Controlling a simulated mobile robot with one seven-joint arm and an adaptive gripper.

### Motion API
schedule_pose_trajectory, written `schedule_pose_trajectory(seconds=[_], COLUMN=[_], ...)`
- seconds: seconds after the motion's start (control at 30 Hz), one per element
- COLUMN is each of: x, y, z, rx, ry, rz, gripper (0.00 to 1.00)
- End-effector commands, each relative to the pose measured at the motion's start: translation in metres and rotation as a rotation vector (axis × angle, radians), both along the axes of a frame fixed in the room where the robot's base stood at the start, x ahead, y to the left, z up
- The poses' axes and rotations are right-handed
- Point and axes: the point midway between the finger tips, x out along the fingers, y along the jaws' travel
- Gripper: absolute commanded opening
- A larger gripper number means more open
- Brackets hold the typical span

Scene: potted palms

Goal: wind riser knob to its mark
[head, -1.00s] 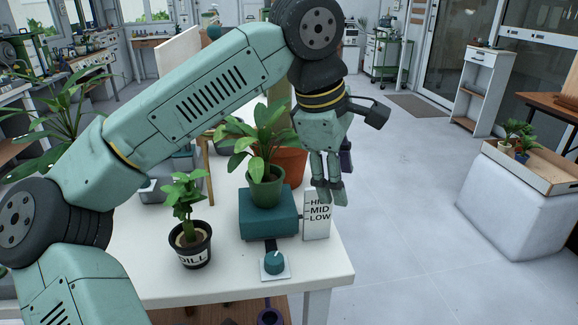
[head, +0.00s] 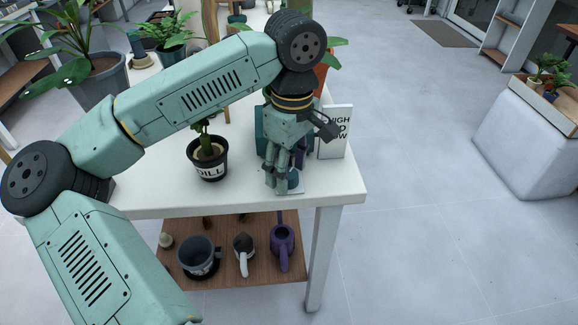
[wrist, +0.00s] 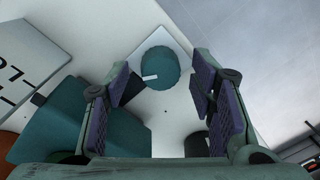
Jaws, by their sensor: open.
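The riser knob (wrist: 160,68) is a round teal knob with a white pointer line, on a square white plate (wrist: 178,45). In the head view the knob (head: 293,180) is partly behind my gripper (head: 277,188). In the wrist view my gripper (wrist: 165,110) is open, its purple-padded fingers apart, with the knob just beyond and between them. I see no contact. The teal riser (wrist: 60,125) lies left in the wrist view, mostly hidden behind my gripper in the head view. The level sign (head: 335,132) stands beside it; HIGH is readable, the lower words partly covered.
A black pot labelled DILL (head: 208,160) stands left of my gripper on the white table (head: 150,195). A lower wooden shelf (head: 215,278) holds pots and a purple watering can (head: 282,245). The floor at right is open up to a white block (head: 525,140).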

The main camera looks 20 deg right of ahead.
Motion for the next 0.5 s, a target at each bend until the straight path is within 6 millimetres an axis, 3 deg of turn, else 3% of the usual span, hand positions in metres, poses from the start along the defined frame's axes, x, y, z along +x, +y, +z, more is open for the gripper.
schedule_pose_trajectory(seconds=[0.33, 0.5], x=[-0.0003, -0.0003], y=[0.0002, 0.0002], z=[-0.0042, -0.0040], rx=[0.000, 0.000], ry=[0.000, 0.000], rz=[0.000, 0.000], gripper=[0.50, 0.39])
